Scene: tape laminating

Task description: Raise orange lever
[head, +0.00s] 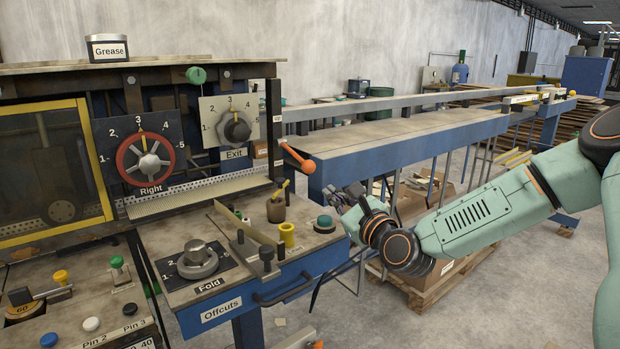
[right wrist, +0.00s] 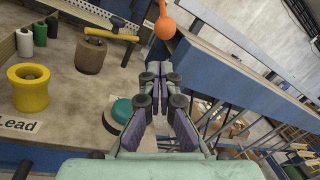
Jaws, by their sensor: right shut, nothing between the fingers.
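The arm slopes down to the right. Its orange knob (right wrist: 165,28) shows at the top of the right wrist view. My right gripper (head: 347,192) is below and to the right of the lever, beside the machine's front corner. In the right wrist view its fingers (right wrist: 160,72) are closed together and empty, apart from the knob. My left gripper is not in view.
A green-topped button (head: 324,223) sits close to my right gripper. A yellow spool (head: 287,235) and a brown pot (head: 276,209) stand on the ledge. A long blue conveyor table (head: 400,145) extends to the right behind the gripper. Open floor lies in front.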

